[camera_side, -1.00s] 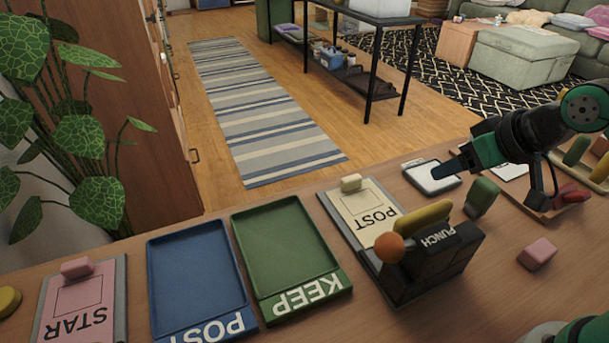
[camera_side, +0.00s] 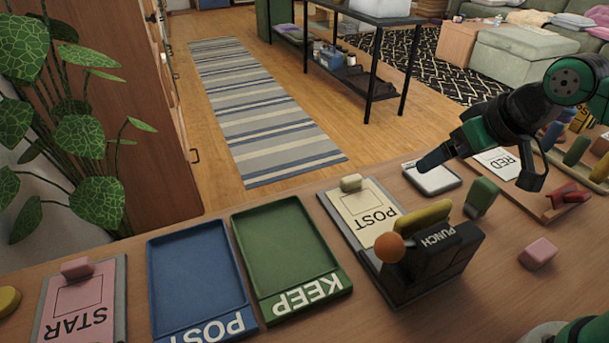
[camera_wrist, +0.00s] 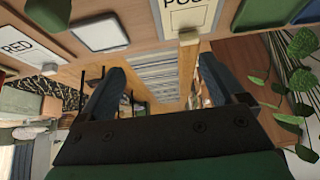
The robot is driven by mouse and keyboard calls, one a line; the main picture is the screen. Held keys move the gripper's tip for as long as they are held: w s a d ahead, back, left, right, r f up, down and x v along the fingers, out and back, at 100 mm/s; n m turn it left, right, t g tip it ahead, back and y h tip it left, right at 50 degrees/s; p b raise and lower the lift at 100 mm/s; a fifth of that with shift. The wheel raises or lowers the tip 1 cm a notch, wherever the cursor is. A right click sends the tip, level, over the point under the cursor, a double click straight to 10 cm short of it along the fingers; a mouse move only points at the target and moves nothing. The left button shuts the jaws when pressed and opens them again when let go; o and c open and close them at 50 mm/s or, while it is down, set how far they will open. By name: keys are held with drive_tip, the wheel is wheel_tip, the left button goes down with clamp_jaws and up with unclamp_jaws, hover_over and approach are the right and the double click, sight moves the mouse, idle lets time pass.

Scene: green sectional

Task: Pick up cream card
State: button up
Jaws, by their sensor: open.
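The cream card (camera_side: 367,215) reads POST and lies flat on a grey board, with a small cream block (camera_side: 351,183) at its far end. It also shows at the top of the wrist view (camera_wrist: 189,14), where its lettering is partly cut off by the frame edge. My gripper (camera_side: 425,160) is up and to the right of the card in the side view, apart from it. In the wrist view both fingers (camera_wrist: 160,85) are spread with nothing between them.
A black punch (camera_side: 430,262) with an orange knob stands beside the card. A white-topped pad (camera_side: 432,180), a green block (camera_side: 482,196) and a pink block (camera_side: 538,253) lie nearby. A green KEEP tray (camera_side: 285,245) and a blue POST tray (camera_side: 195,275) sit to the left.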

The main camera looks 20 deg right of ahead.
drive_tip(key=w+a+g, duration=0.2)
drive_tip(key=w+g, duration=0.1)
drive_tip(key=w, duration=0.4)
drive_tip(key=g, duration=0.3)
hover_over(352, 177)
drive_tip(key=f, duration=0.6)
drive_tip(key=shift+s+d+f, duration=0.1)
drive_tip(key=shift+s+f, duration=0.05)
drive_tip(key=shift+s, duration=0.1)
drive_tip(key=shift+w+f, duration=0.2)
drive_tip(key=shift+f, duration=3.1)
drive_tip(key=c, duration=1.3)
